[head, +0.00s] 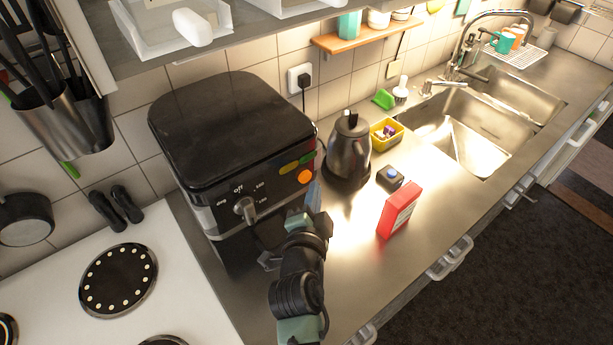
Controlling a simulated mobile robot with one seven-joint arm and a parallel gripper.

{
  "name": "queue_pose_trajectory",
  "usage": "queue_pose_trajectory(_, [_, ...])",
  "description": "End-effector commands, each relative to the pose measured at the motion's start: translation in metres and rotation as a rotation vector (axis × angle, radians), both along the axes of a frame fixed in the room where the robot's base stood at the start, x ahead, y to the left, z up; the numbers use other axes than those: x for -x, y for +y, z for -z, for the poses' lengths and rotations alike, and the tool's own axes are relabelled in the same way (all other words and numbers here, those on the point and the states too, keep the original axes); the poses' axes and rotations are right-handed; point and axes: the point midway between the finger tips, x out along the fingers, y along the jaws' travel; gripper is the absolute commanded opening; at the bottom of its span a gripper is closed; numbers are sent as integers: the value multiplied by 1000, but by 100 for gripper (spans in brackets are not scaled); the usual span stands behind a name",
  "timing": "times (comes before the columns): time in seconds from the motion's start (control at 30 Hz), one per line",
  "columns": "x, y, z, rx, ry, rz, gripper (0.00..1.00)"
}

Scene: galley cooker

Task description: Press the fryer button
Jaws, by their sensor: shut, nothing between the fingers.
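The fryer (235,120) is a large black box-shaped appliance with a silver front panel, standing on the counter beside the cooker. Its front carries a round orange button (307,175), green and yellow oblong markings or buttons (297,163) just above it, and a silver dial (246,208) marked "Off". My gripper (314,192) is shut and empty in front of the panel. Its tip appears just below the orange button, with the button still visible. I cannot tell whether the tip touches the panel. My arm hides part of the fryer's lower front.
A dark kettle (349,150) stands right of the fryer. A red box (399,210), a small dark block with a blue top (390,178) and a yellow tub (387,133) stand nearby. The white cooker (60,275) is at left. The counter's front right is clear.

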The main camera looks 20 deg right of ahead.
Motion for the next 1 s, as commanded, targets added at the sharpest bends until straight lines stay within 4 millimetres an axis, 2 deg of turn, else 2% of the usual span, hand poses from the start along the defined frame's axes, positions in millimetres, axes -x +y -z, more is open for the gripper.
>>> queue_pose_trajectory(1.0, [-8, 3, 0, 0, 0, 0, 0])
